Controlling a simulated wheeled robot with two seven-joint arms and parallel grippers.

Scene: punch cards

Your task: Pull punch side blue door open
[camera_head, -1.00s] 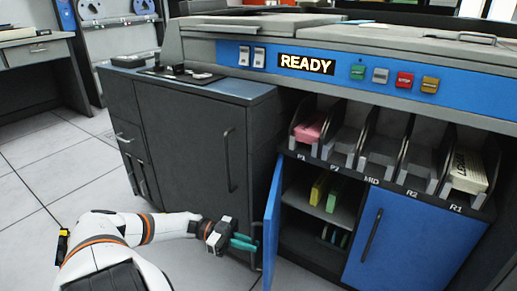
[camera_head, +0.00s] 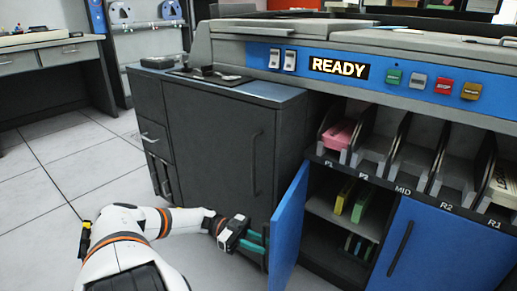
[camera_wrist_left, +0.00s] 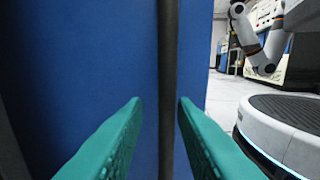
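The punch side blue door (camera_head: 287,230) stands swung open on the left of the cabinet opening, and its flat face shows edge-on in the head view. In the left wrist view the door's blue face (camera_wrist_left: 70,60) fills the left side. Its dark vertical handle bar (camera_wrist_left: 168,60) stands between the teal fingertips of my left gripper (camera_wrist_left: 160,104). The fingers are spread, with gaps beside the bar, closer on the right side. In the head view my left gripper (camera_head: 256,240) is at the door's outer side. My right gripper is not seen.
A grey cabinet (camera_head: 215,140) stands left of the door. Inside the opening are shelves with yellow (camera_head: 343,196) and green (camera_head: 361,205) items. A second blue door (camera_head: 430,250) is closed on the right. Clear tiled floor (camera_head: 40,215) lies at the left.

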